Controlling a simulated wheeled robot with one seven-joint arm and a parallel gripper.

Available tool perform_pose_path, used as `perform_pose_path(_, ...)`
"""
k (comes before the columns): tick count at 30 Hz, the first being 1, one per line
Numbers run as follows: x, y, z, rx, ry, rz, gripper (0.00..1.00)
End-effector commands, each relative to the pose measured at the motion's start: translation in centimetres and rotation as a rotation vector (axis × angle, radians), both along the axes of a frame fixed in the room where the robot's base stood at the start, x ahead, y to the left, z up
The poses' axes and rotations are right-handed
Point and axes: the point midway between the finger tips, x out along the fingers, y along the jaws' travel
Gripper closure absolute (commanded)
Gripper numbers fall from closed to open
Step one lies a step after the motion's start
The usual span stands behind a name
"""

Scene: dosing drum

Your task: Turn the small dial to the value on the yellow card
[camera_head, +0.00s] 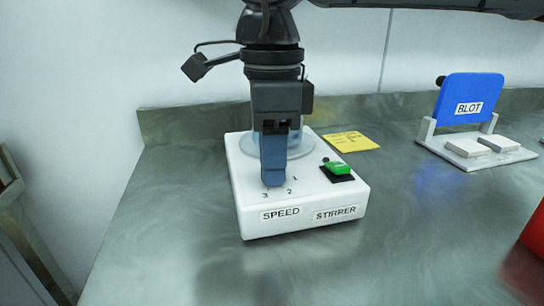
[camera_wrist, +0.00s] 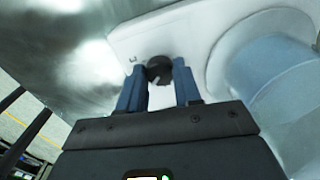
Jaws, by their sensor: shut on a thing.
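The white stirrer box (camera_head: 303,222) stands on the metal bench with a SPEED label and a STIRRER label on its front. My gripper (camera_head: 273,181) points down over its left part. In the wrist view the small dark dial (camera_wrist: 159,70) sits between my two blue fingers, and they are shut on it. A light pointer mark shows on the dial, but its setting is hard to read. In the head view the fingers hide the dial; the numbers 1, 2 and 3 (camera_head: 289,191) show around it. The yellow card (camera_head: 351,142) lies behind the box; its writing is too small to read.
A green switch (camera_head: 337,168) is on the box's right part. A clear round vessel (camera_head: 302,144) stands on the box behind my gripper. A blue BLOT plate on a white stand (camera_head: 426,139) is at right. A red object (camera_head: 535,232) is at the right edge. The bench front is clear.

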Motion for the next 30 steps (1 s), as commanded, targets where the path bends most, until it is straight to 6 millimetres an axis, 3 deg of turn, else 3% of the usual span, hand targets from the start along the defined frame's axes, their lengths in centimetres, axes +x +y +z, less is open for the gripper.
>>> perform_pose_path(9,0.06,-0.08,0.00,-0.002,-0.001,-0.112,0.97)
perform_pose_path(25,0.07,-0.09,0.02,-0.002,-0.001,-0.132,0.97)
perform_pose_path(26,0.07,-0.09,0.02,-0.002,-0.001,-0.132,0.64)
perform_pose_path(30,0.05,-0.06,0.02,-0.001,-0.001,-0.131,0.50)
